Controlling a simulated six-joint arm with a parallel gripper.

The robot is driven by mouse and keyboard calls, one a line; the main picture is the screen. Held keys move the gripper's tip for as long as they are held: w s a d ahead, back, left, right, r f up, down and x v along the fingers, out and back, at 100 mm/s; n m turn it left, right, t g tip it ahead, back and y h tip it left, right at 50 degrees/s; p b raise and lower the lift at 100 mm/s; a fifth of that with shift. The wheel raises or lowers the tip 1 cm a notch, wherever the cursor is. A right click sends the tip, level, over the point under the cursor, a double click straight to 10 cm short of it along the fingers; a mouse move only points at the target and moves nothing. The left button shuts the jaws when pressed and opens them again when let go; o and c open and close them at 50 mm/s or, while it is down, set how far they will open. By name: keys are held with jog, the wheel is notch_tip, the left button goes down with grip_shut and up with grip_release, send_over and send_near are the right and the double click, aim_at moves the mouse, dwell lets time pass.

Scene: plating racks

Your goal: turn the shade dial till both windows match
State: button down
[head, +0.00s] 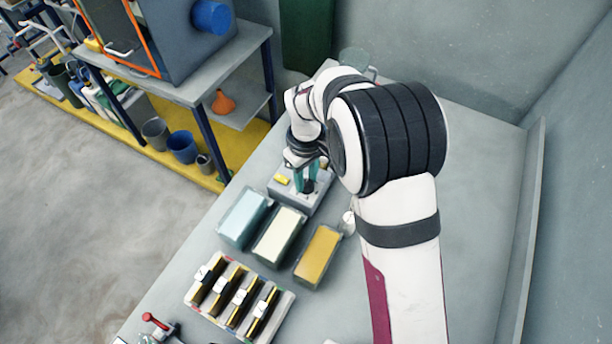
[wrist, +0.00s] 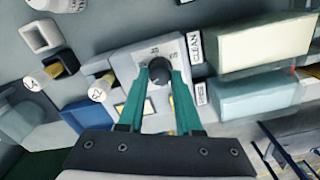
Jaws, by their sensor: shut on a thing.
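The grey dial box (head: 317,196) stands on the bench, beyond the coloured tanks in the head view. Its black dial (wrist: 159,76) shows in the wrist view, with small markings on the pale face (wrist: 125,66) around it. My gripper (head: 306,183) points down at the box. Its teal fingers are shut on the dial, one on each side, as the wrist view (wrist: 158,70) shows. A yellow patch (head: 282,179) shows on the box top. In the wrist view the fingers partly hide the window area, and I cannot tell whether both windows match.
Light blue (head: 244,218), cream (head: 279,235) and amber (head: 318,257) tanks stand near the box. A rack (head: 190,299) with several dark pieces lies nearer. The bench right of my arm is clear.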

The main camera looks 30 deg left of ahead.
aim_at(307, 181)
jog(key=m, duration=1)
jog(key=shift+w+d, duration=0.1)
jog(key=shift+m, duration=0.4)
dwell(0.3)
jog(key=c, duration=0.6)
grip_release()
notch_tip(307, 181, up, 16)
jog(key=shift+f, duration=0.1)
